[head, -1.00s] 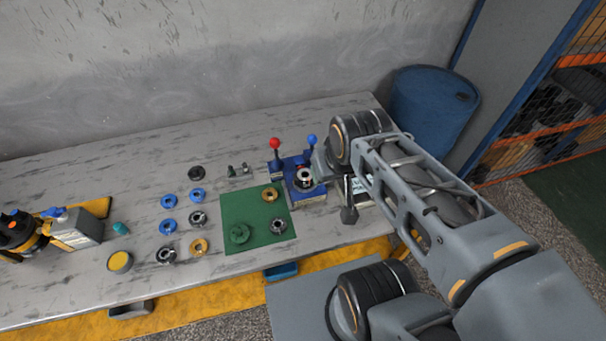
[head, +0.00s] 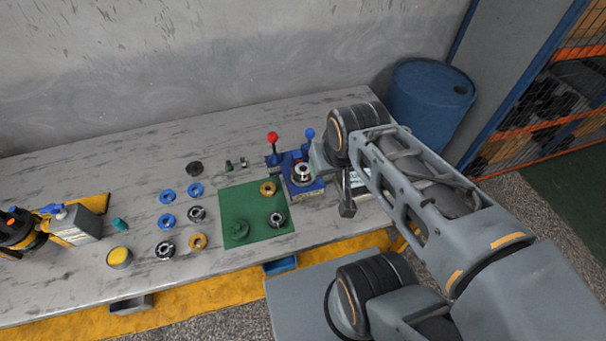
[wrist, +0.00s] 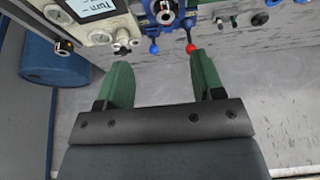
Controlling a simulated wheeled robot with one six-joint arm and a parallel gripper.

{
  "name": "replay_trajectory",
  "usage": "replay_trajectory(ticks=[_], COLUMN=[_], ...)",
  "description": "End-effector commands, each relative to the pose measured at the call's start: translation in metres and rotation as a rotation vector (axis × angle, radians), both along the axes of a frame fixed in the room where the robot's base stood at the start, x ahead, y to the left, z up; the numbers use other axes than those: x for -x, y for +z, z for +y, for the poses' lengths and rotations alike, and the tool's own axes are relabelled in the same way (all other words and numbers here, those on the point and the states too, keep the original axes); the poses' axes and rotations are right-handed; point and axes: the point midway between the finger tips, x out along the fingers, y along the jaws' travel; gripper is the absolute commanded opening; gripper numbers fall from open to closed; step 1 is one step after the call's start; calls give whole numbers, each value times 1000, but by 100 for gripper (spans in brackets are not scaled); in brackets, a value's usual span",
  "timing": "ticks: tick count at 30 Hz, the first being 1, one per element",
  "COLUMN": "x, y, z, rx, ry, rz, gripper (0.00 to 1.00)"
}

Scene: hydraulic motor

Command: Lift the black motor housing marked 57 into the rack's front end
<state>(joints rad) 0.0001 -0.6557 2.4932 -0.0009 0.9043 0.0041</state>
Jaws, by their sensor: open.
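No number 57 is readable in either view, so I cannot tell which part is the marked housing. Dark round parts lie on the bench: a flat black one (head: 194,168) at the back, and black-and-silver ones at the front (head: 165,250), mid-bench (head: 197,213) and on the green mat (head: 277,219). A blue fixture (head: 308,190) with a red-knobbed and a blue-knobbed lever holds a silver-and-dark round part (head: 302,173). I cannot make out which thing is the rack. My gripper (wrist: 160,75) is open and empty, its green fingers apart over the bench near the red knob (wrist: 191,48).
Blue rings (head: 166,222), brass rings (head: 198,242), a yellow-topped tin (head: 119,257) and a grey can (head: 76,226) stand on the bench. A gauge panel with a screen (wrist: 98,8) is beside the fixture. A blue barrel (head: 432,100) stands past the bench's right end.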

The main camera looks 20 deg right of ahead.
Motion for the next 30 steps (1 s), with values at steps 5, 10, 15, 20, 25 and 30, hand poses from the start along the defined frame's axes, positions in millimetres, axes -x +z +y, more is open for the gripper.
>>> replay_trajectory(ticks=[5,10,15,20,25,30], x=[0,-22,-82,-144,-192,-201], y=[-12,-65,-110,-148,-151,-125], z=[-1,-4,-10,-17,-18,-15], rx=[-1,-4,-70,-175,-279,-344], ry=[-4,-23,-186,-530,-944,-1201], rz=[12,123,247,358,421,420], gripper=[75,88,88,88,88,88])
